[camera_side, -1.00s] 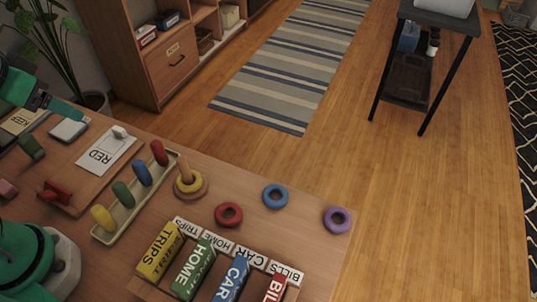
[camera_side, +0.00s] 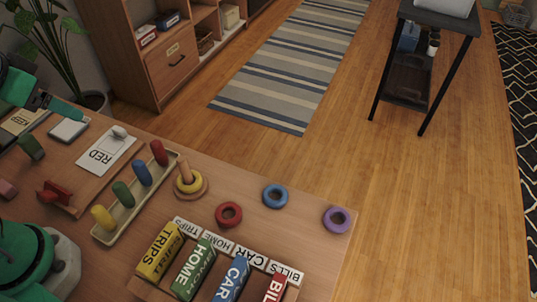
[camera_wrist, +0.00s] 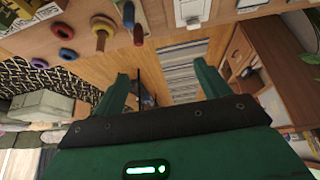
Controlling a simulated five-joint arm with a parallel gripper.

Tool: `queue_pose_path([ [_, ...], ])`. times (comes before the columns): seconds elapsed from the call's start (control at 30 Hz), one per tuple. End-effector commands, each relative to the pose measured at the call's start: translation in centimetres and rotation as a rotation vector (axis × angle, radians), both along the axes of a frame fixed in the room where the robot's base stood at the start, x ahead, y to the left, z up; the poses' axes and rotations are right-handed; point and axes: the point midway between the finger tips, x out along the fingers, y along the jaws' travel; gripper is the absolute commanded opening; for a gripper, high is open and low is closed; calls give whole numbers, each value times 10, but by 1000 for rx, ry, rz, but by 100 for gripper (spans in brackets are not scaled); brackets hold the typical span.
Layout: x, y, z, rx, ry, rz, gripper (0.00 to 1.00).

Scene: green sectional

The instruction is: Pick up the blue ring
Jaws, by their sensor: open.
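The blue ring (camera_side: 275,196) lies flat on the wooden table near its far edge, between a red ring (camera_side: 229,214) and a purple ring (camera_side: 337,220). In the wrist view, the blue ring (camera_wrist: 65,31) shows at the upper left, outside the jaws. My gripper (camera_wrist: 161,70) has its two green fingers spread apart with nothing between them. In the side view, only a green part of my arm shows at the left edge, well away from the blue ring. Nothing hides the ring.
A peg (camera_side: 186,178) with a yellow ring stands left of the red ring. A tray (camera_side: 112,237) of coloured upright pieces lies further left. Labelled boxes (camera_side: 194,265) stand at the front. The table around the blue ring is clear.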

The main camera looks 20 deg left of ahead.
Motion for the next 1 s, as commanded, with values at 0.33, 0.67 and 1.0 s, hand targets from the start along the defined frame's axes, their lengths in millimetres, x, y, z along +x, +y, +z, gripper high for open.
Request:
queue_pose_path([
  [0.33,1,0,0,-1,1,0,76],
  [0.67,24,-17,7,-35,45,4,76],
  [1.0,74,-63,8,-89,144,25,76],
])
